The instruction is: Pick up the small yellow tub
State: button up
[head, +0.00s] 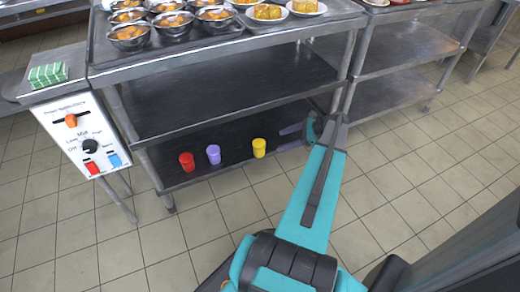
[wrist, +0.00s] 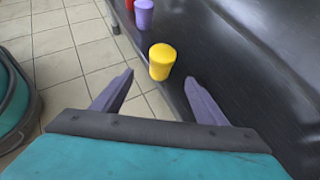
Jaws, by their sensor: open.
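The small yellow tub (head: 259,148) stands upright on the dark bottom shelf of the steel trolley, near its front edge. In the wrist view the yellow tub (wrist: 162,62) lies ahead of the fingertips, roughly midway between them. My gripper (head: 283,138) reaches in low over the same shelf from the right, its fingers pointing left toward the tub. In the wrist view my gripper (wrist: 157,84) is open, with two purple fingers apart and nothing between them. The fingers do not touch the tub.
A purple tub (head: 213,154) and a red tub (head: 187,161) stand left of the yellow one on the bottom shelf (head: 225,166). A middle shelf (head: 220,95) lies above. A control panel (head: 82,140) stands at left. The tiled floor in front is clear.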

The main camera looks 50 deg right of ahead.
aim_at(263, 145)
jog(key=b+x, duration=0.2)
jog(key=x, duration=0.6)
jog(key=shift+w+a+f+b, duration=0.2)
jog(key=shift+w+b, duration=0.05)
jog(key=shift+b, duration=0.1)
jog(key=shift+f, duration=0.1)
jog(key=shift+b+x, duration=1.1)
jog(key=shift+x, duration=0.4)
jog(key=shift+b+x, duration=0.4)
jog(key=shift+x, duration=0.65)
jog(key=shift+w, duration=0.1)
jog(key=c, duration=1.2)
jog(key=shift+o, duration=0.2)
jog(key=shift+r, duration=0.3)
